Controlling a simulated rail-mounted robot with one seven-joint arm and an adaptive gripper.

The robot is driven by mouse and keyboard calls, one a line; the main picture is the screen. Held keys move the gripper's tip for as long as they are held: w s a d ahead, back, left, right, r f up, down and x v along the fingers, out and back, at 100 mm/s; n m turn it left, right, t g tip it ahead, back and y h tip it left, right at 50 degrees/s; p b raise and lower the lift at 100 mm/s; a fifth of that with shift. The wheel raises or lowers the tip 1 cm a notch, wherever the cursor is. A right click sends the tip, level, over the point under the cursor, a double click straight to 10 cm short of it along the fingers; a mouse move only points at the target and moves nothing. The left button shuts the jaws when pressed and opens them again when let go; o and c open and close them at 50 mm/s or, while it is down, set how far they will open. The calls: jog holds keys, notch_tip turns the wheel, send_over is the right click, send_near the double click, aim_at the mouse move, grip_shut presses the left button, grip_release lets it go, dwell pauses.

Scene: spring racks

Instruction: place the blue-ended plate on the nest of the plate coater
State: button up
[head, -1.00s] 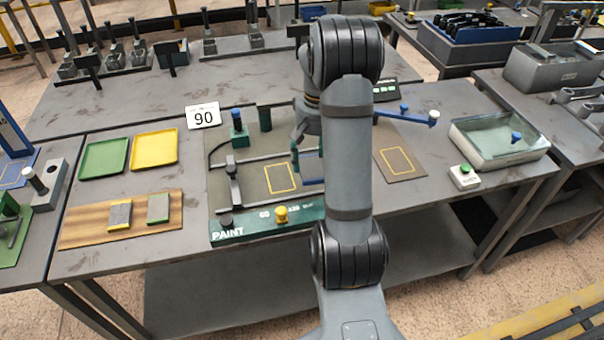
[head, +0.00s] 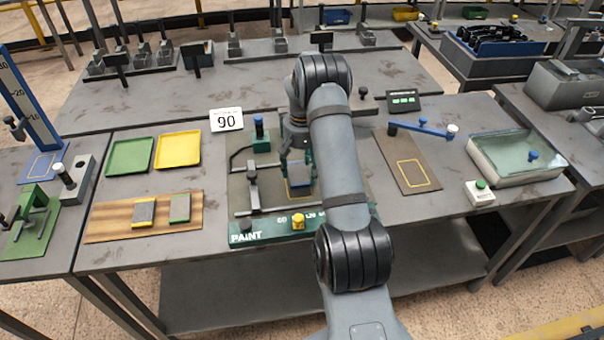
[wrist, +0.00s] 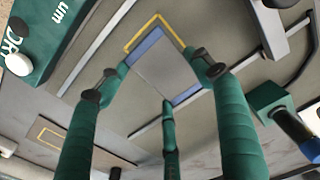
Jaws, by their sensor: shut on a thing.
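The blue-ended plate (wrist: 166,68), grey with a blue band at each end, is between the green fingers of my gripper (wrist: 158,84), which is shut on it. In the head view the plate (head: 301,172) is over the yellow-outlined nest (head: 299,191) of the plate coater (head: 275,230), with my gripper (head: 297,158) above, partly hidden by my arm. In the wrist view, a corner of the nest's yellow outline (wrist: 141,31) shows past the plate's far end. Whether the plate touches the nest or hovers just above, I cannot tell.
The coater's dark crossbar (head: 252,188) and blue-topped green post (head: 260,135) stand left of the nest. A yellow knob (head: 298,221) is at its front. A second outlined pad (head: 412,173) and blue lever (head: 423,127) lie right. Green (head: 130,155) and yellow (head: 178,149) trays sit left.

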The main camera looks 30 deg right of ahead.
aim_at(302, 173)
jog(key=shift+f+p, duration=0.35)
jog(key=shift+f, duration=1.15)
jog(key=o, duration=1.4)
jog(key=shift+f, duration=0.2)
jog(key=o, duration=0.4)
jog(key=shift+s+r, duration=0.1)
jog(key=shift+o, duration=0.4)
notch_tip(302, 173, up, 12)
jog(key=b, duration=0.1)
jog(key=shift+r, duration=0.15)
